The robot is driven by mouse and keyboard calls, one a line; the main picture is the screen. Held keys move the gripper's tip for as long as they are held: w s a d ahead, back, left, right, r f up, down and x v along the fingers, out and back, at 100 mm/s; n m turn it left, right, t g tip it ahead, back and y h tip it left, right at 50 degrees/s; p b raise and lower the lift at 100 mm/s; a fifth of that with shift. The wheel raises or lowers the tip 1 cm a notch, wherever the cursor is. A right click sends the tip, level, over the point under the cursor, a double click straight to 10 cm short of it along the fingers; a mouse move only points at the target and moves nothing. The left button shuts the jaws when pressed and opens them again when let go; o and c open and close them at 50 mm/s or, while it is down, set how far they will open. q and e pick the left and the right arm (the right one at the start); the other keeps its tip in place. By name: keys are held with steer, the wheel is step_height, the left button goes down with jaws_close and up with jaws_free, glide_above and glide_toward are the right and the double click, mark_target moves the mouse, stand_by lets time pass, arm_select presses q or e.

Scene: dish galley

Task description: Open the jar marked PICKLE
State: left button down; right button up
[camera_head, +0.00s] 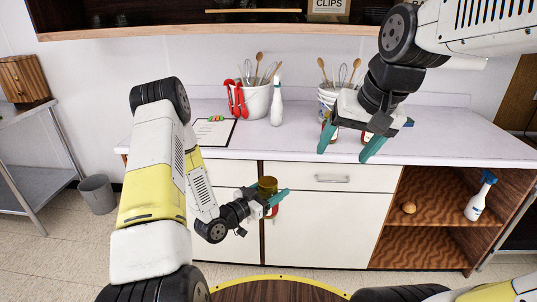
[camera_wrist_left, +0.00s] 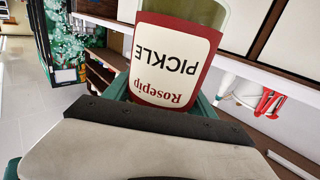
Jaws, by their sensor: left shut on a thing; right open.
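The jar marked PICKLE (camera_wrist_left: 178,52) fills the upper middle of the left wrist view. Its red-bordered white label reads "Rosepip PICKLE" upside down there. In the head view the jar (camera_head: 268,185) shows a golden-brown top and stands in front of the white cabinets. My left gripper (camera_head: 274,198) is shut around the jar and holds it in the air below counter height. I cannot tell from these views whether the lid is loose. My right gripper (camera_head: 346,146) is open and empty above the counter's front edge, up and right of the jar.
Partly hidden jars (camera_head: 327,132) stand behind my right gripper. On the counter (camera_head: 440,135) are utensil crocks (camera_head: 257,100), a white bottle (camera_head: 276,108) and a clipboard (camera_head: 213,132). A spray bottle (camera_head: 478,198) sits in the open shelf. The counter's right part is clear.

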steer(key=w+a+f+m+g, duration=0.25)
steer(key=w+a, duration=0.45)
steer(key=w, duration=0.4)
steer(key=m+g+h, duration=0.2)
glide_toward(266, 181)
steer(key=shift+f, duration=4.15)
